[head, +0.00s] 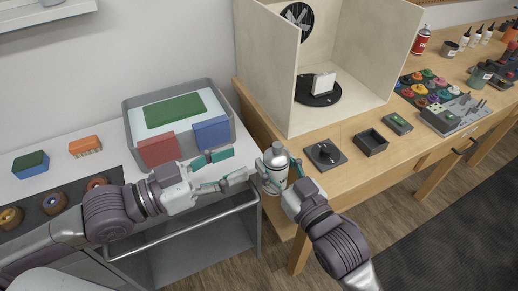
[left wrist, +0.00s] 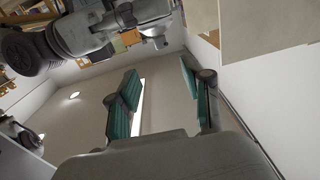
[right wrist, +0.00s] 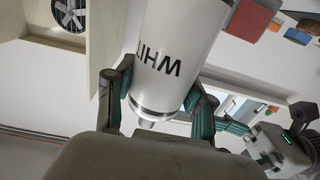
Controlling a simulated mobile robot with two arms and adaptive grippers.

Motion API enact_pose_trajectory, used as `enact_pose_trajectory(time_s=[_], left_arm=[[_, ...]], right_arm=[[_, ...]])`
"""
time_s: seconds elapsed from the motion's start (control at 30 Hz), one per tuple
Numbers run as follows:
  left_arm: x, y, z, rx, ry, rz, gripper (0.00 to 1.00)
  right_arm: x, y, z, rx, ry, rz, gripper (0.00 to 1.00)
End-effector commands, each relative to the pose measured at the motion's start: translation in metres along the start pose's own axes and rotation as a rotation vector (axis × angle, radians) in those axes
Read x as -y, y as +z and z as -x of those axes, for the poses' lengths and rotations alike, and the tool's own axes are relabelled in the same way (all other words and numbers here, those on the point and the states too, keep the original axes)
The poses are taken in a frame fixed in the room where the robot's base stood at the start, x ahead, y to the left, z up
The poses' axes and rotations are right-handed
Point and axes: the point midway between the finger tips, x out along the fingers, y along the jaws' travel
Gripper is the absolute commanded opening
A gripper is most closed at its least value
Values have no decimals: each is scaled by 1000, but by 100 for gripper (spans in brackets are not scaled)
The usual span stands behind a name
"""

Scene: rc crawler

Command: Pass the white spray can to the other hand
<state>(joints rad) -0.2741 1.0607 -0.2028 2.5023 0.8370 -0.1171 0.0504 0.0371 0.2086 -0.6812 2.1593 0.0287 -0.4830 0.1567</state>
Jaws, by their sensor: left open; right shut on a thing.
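The white spray can (head: 273,169) is held in the air in front of the gap between the grey cart and the wooden bench. My right gripper (head: 284,174) is shut on it. In the right wrist view the can (right wrist: 178,50) sits between the teal fingers (right wrist: 160,105), with dark lettering on its side. My left gripper (head: 232,168) is open and empty, just left of the can, with its fingers pointing toward it. In the left wrist view the space between its fingers (left wrist: 160,100) is empty and the can does not show.
The cart carries a grey tray (head: 128,112) with a green pad, and red (head: 158,149) and blue (head: 211,131) blocks beside my left gripper. The wooden spray booth (head: 268,60) stands on the bench. A small black tray (head: 370,142) lies on the bench right of my right gripper.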

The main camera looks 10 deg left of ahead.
Motion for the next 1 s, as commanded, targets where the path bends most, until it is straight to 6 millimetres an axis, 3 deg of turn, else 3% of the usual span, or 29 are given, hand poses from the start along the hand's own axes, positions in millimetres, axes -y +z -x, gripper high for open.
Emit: enact_pose_trajectory(time_s=[0.6,0.8,1.0], left_arm=[[-1,-1,-94,-4,4,-2,49],[-2,0,-110,0,4,-2,49],[-2,0,-112,2,5,-3,49]], right_arm=[[0,-1,0,-2,0,0,12],[0,-1,0,-2,0,0,12],[0,-1,0,-2,0,0,12]])
